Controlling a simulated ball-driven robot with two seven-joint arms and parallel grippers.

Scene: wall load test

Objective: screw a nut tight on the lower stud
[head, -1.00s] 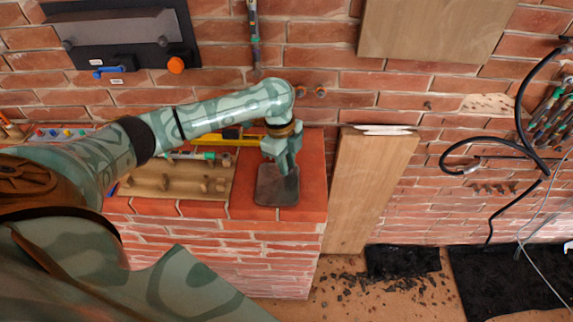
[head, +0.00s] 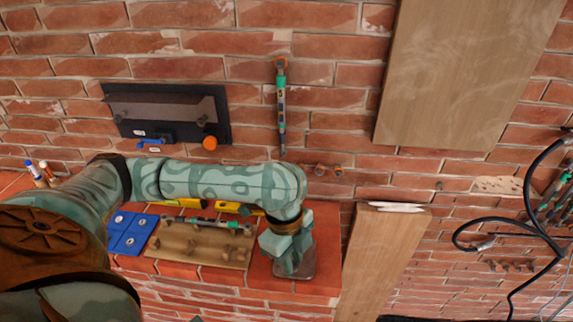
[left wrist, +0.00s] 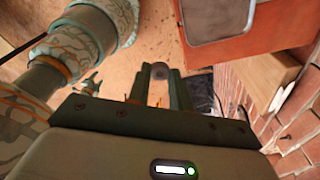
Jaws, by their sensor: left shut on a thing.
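My left gripper (head: 290,258) points down over the brick ledge, in front of the grey-brown dish (head: 306,270). In the left wrist view its fingers (left wrist: 160,88) are closed on a small round grey piece, which looks like a nut (left wrist: 159,71). The dark wall plate (head: 222,98) carries a grey bar, an orange knob (head: 210,143) and a blue-handled part (head: 150,142). I cannot tell which fitting is the lower stud. A small teal shape (left wrist: 90,82) in the left wrist view may be my right gripper; its jaws are too small to read.
A wooden rack (head: 185,245), a blue mat (head: 128,228) and a yellow level (head: 225,205) crowd the ledge (head: 320,287). A banded tool (head: 281,108) hangs on the wall, with small orange-ringed fittings (head: 328,170) below. Boards and black cables (head: 535,150) stand to the right.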

